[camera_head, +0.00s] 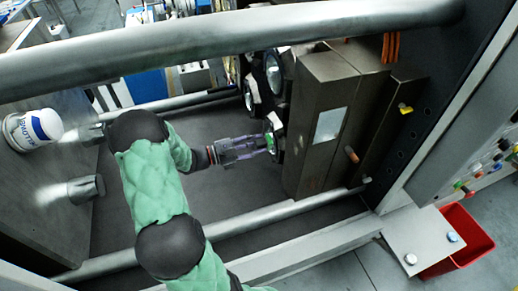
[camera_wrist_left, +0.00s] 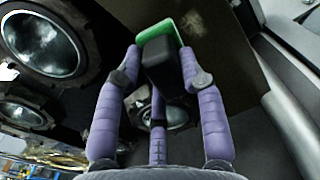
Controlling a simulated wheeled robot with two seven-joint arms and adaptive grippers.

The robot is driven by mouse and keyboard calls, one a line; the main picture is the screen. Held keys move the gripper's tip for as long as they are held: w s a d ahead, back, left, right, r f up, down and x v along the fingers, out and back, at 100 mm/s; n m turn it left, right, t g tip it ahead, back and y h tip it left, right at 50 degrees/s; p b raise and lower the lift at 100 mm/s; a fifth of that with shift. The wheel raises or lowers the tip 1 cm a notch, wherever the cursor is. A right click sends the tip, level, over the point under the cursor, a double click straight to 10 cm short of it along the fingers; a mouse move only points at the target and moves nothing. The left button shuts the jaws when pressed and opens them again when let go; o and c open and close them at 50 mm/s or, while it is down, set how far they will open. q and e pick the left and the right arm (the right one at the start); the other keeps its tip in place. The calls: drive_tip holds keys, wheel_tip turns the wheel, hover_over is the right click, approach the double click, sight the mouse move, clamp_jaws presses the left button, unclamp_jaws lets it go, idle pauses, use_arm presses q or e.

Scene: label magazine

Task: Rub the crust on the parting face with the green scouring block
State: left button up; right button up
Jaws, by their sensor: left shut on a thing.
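My left gripper (camera_head: 265,145) reaches in from the left, between the machine's bars. It is shut on the green scouring block (camera_head: 270,138), which is mostly hidden by the fingers and a dark cavity part. In the left wrist view the green block (camera_wrist_left: 186,27) shows behind a dark grip piece (camera_wrist_left: 162,63) held between the purple fingers. The brown mould block (camera_head: 325,125) stands just right of the gripper. Its dark parting face (camera_wrist_left: 222,50) lies just beyond the green block; I cannot tell whether they touch. My right gripper is out of view.
Round metal cavity parts (camera_head: 273,72) stick out above the gripper. Thick tie bars (camera_head: 230,36) cross above and below my arm. A white tub (camera_head: 34,127) stands at the left. A red bin (camera_head: 462,240) is at the lower right.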

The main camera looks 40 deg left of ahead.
use_arm(q)
drive_tip(key=f+m+b, duration=0.1)
drive_tip(key=m+b, duration=0.1)
drive_tip(key=f+m+b, duration=0.1)
drive_tip(key=m+b, duration=0.1)
drive_tip(key=b, duration=0.1)
drive_tip(key=shift+w+d+f, duration=0.1)
drive_tip(key=shift+d+f, duration=0.1)
drive_tip(key=shift+f, duration=0.05)
drive_tip(key=shift+m+b, duration=0.65)
drive_tip(key=shift+m, duration=0.15)
drive_tip(key=x, duration=0.6)
drive_tip(key=shift+x, duration=1.1)
